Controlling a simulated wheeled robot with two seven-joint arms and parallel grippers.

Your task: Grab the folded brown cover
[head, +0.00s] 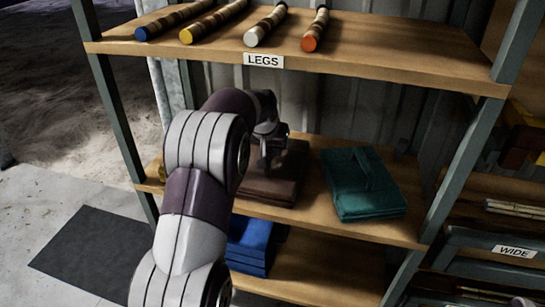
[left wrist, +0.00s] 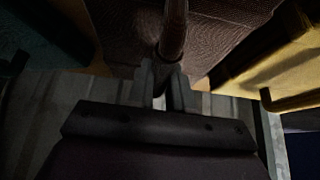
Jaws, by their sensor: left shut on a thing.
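The folded brown cover (head: 268,187) is on the middle shelf (head: 310,219), left of a folded teal cover. My left gripper (head: 271,146) reaches in over it from the front left. In the left wrist view the brown cover (left wrist: 120,25) fills the top, with a loop handle standing from it. My left gripper (left wrist: 162,80) is shut on that handle. My arm hides part of the cover's left side in the head view. I cannot tell whether the cover touches the shelf. My right gripper is out of view.
The teal cover (head: 362,190) lies close on the right. Blue covers (head: 250,246) lie on the shelf below. A yellow cover (left wrist: 265,60) is beside the brown one. The LEGS shelf (head: 380,58) overhead holds several colour-tipped rods. Green posts (head: 462,150) flank the rack.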

